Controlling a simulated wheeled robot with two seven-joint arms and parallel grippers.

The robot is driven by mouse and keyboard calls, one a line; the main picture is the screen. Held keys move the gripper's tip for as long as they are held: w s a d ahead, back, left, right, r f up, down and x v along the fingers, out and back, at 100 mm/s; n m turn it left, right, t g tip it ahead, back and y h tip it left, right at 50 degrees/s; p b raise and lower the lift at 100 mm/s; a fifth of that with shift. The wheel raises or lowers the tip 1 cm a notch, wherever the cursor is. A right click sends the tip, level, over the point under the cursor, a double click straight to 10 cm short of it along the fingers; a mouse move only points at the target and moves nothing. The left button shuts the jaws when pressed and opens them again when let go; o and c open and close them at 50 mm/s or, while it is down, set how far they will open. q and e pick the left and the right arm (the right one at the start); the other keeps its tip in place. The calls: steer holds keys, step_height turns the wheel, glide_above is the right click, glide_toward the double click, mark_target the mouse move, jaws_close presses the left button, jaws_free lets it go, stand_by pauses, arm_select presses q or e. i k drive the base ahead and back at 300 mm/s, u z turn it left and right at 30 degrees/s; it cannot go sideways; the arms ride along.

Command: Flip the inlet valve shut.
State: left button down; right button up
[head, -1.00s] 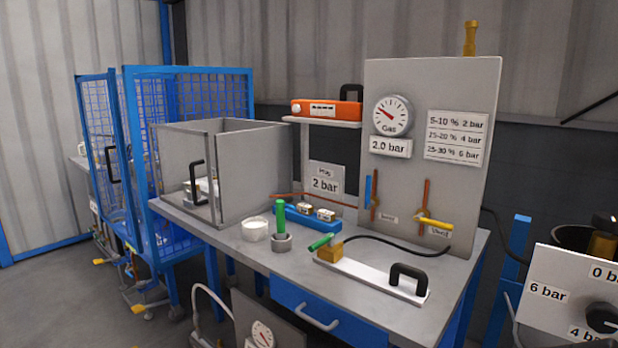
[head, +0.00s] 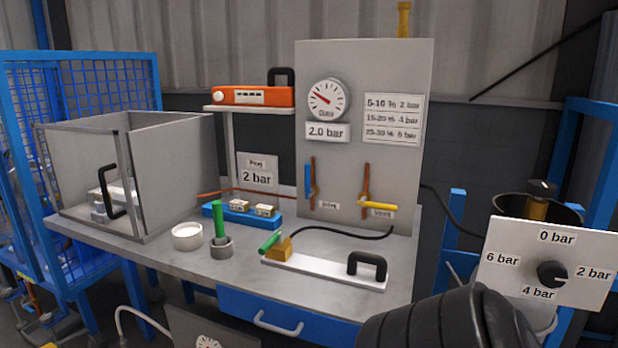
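The inlet valve is most likely the blue lever (head: 308,184) on the grey upright panel (head: 400,60). The lever stands upright along a copper pipe (head: 313,165), above a small label too blurred to read surely. To its right, a yellow lever (head: 378,206) lies level across a second copper pipe, with a label that seems to read Vent. The gauge (head: 327,99) sits above, over a 2.0 bar sign. Neither gripper shows. A black ribbed part at the bottom right seems to be my own arm.
On the bench (head: 190,262) before the panel lie a white plate with a black handle (head: 367,266), a black hose (head: 345,233), a green rod (head: 219,220) in a grey cup, and a white bowl (head: 187,236). A dial board (head: 548,264) stands at right.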

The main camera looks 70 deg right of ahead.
mark_target(308, 192)
steer(key=z, duration=2.2)
